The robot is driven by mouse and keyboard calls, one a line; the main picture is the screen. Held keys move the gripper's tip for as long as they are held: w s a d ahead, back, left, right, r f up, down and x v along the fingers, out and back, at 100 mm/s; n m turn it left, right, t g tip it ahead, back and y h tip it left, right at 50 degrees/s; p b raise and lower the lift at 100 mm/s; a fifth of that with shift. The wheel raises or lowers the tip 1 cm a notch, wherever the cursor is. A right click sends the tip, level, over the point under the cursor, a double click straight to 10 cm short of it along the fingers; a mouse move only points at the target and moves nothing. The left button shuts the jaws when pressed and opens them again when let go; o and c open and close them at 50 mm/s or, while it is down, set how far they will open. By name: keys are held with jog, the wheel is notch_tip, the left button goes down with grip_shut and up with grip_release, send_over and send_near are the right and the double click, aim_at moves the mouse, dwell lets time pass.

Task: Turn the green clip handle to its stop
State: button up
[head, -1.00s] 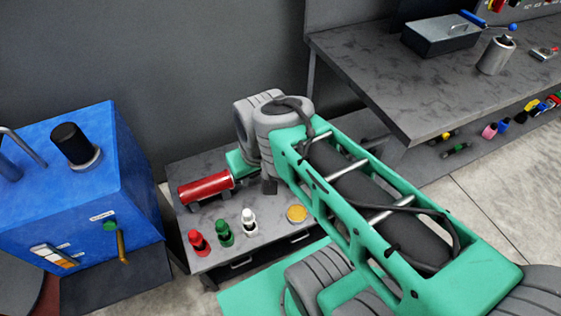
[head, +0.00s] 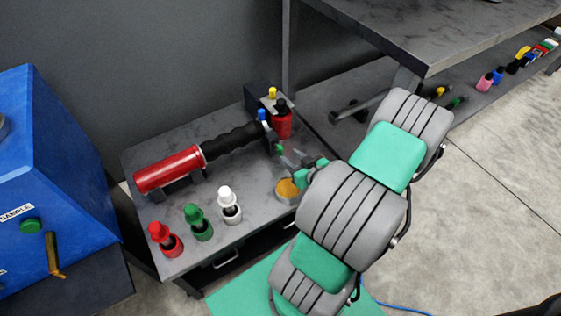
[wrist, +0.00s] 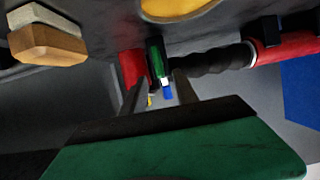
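The green clip handle (head: 279,149) shows small at the right end of the black ribbed grip of a red cylinder tool (head: 170,170). In the wrist view the green handle (wrist: 155,58) is near the middle, with a white tip, beside the black ribbed grip (wrist: 212,61). My gripper (head: 287,156) is just right of the handle over the table. In the wrist view my gripper's (wrist: 157,82) two grey fingers are apart, one on each side of the handle's line. Nothing is clearly held. Whether a fingertip touches the handle I cannot tell.
Red (head: 165,239), green (head: 198,222) and white (head: 229,205) bottles stand at the table's (head: 140,208) front. A yellow round dish (head: 288,191) is below my gripper. A blue machine (head: 55,180) is at left; a workbench (head: 430,35) is at right.

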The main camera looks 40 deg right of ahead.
aim_at(283, 150)
jog(key=b+x, duration=0.1)
jog(key=x, duration=0.6)
jog(key=shift+w+d, duration=0.1)
jog(key=shift+w, duration=0.2)
grip_shut()
